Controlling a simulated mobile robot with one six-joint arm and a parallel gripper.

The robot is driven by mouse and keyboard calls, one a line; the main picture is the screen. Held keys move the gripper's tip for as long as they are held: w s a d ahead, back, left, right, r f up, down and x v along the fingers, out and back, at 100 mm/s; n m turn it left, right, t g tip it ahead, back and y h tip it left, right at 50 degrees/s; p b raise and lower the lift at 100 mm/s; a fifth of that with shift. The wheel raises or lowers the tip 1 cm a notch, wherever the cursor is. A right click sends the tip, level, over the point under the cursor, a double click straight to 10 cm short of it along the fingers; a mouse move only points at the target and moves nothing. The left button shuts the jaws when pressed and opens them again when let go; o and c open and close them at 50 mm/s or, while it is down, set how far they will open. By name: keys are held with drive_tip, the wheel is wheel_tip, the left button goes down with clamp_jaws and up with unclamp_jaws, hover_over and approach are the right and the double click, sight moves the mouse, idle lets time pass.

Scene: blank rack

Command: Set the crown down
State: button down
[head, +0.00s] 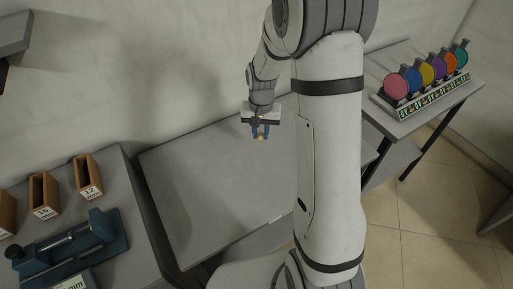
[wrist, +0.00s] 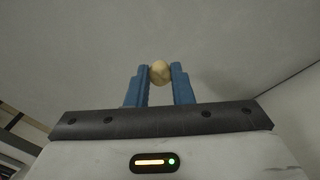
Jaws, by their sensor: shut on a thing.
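My gripper (head: 260,132) hangs over the bare grey table in the head view. It also shows in the wrist view (wrist: 160,75), where its two blue fingers are shut on a small cream-coloured rounded piece, the crown (wrist: 160,72). In the head view the crown is only a tiny yellowish spot between the fingertips. The fingers point down, and the crown seems to be above the tabletop; the exact gap cannot be told.
The grey table (head: 215,190) below is empty. On the left bench stand wooden boxes marked 16 mm (head: 44,194) and 12 mm (head: 88,174), and a blue-green device (head: 70,245). At the right, a rack (head: 425,95) holds several coloured discs on another table.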

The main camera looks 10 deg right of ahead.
sight(259, 135)
drive_tip(key=f, duration=0.3)
drive_tip(key=shift+a+f, duration=0.2)
drive_tip(key=shift+f, duration=0.2)
drive_tip(key=shift+a+f, duration=0.1)
drive_tip(key=shift+f, duration=1.8)
drive_tip(key=shift+s, duration=0.1)
drive_tip(key=shift+f, duration=0.15)
drive_tip(key=c, duration=1.3)
unclamp_jaws()
